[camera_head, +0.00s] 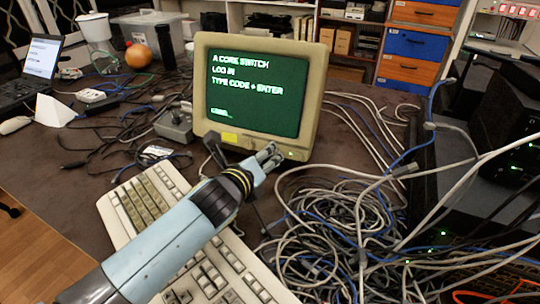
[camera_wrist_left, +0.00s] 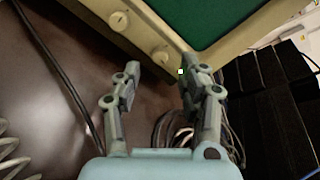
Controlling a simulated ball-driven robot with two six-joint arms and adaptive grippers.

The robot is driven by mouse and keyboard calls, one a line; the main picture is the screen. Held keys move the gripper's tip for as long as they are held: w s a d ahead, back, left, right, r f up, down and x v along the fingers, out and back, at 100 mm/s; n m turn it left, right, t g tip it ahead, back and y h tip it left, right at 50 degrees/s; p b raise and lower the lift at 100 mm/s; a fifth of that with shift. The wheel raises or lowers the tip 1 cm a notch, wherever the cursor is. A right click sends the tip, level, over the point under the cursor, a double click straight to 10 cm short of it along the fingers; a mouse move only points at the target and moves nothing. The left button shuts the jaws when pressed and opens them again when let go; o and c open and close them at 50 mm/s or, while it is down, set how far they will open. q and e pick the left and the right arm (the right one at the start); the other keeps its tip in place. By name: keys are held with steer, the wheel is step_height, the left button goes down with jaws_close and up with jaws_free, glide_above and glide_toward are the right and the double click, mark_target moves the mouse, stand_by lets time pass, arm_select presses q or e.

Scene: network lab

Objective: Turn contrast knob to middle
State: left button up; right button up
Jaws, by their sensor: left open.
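A beige monitor (camera_head: 312,95) with a lit green text screen stands on the dark table. I cannot read which is contrast, nor clearly tell where either points. My left gripper (camera_head: 272,155) is just in front of the monitor's lower bezel; in the wrist view the gripper (camera_wrist_left: 168,77) has its fingers apart and empty, with the nearer knob just beyond the gap. My right gripper is not in view.
A beige keyboard (camera_head: 130,203) lies under my left arm. A tangle of grey and blue cables (camera_head: 335,235) fills the table to the right, beside dark network boxes (camera_head: 508,165). A grey box (camera_head: 174,126) sits left of the monitor.

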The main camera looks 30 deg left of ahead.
arm_select(q)
steer(key=shift+b+x, duration=0.4)
steer(key=shift+x, duration=1.45)
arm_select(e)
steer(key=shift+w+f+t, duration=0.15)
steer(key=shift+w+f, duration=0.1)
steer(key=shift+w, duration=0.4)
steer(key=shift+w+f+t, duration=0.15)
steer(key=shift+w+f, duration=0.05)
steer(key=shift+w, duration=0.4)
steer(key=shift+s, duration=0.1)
arm_select(q)
steer(key=c, duration=0.5)
jaws_close()
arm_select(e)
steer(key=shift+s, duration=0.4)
